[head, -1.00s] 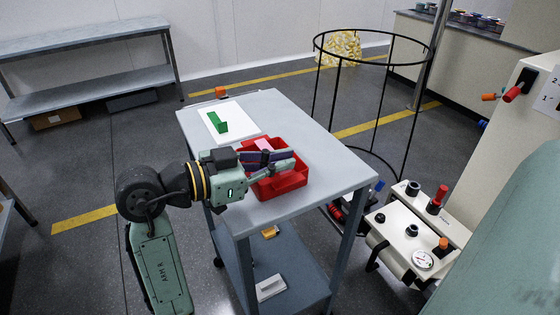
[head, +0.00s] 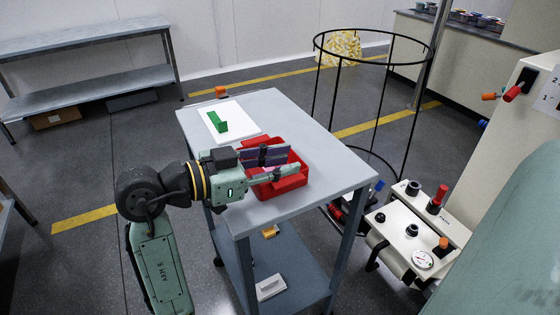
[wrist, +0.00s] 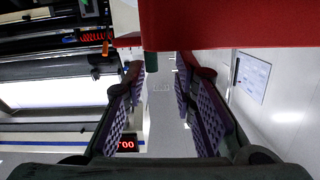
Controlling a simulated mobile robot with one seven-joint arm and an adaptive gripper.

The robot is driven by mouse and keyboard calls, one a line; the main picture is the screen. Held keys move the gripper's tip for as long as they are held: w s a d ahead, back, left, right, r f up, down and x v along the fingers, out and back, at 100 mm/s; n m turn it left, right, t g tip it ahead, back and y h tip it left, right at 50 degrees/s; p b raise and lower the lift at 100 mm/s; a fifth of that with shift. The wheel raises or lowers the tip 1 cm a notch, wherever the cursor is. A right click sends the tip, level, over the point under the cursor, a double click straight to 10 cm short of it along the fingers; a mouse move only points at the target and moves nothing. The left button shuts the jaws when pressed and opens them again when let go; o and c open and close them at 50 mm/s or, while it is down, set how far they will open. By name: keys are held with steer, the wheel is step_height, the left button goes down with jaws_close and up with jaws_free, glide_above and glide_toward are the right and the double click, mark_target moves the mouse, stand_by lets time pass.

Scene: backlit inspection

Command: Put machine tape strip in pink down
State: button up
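My gripper (head: 290,161) is over the red tray (head: 292,184) on the grey cart, with its two fingers spread apart. In the wrist view the gripper (wrist: 160,75) is open, and nothing shows between its purple-padded fingers. The red wall across the top of the wrist view (wrist: 230,25) appears to be the tray. I cannot tell whether my gripper touches the tray.
A green block (head: 218,121) rests on a white board (head: 240,115) at the cart's far left. The cart top (head: 335,172) is clear to the right of the tray. A black ring frame (head: 375,62) stands behind the cart, and a white machine panel (head: 415,235) is at right.

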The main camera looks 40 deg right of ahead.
steer(key=shift+r+p, duration=0.55)
steer(key=shift+r, duration=0.25)
steer(key=b+v, duration=0.3)
steer(key=v, duration=0.9)
steer(key=shift+f+b, duration=0.35)
steer(key=shift+f, duration=0.05)
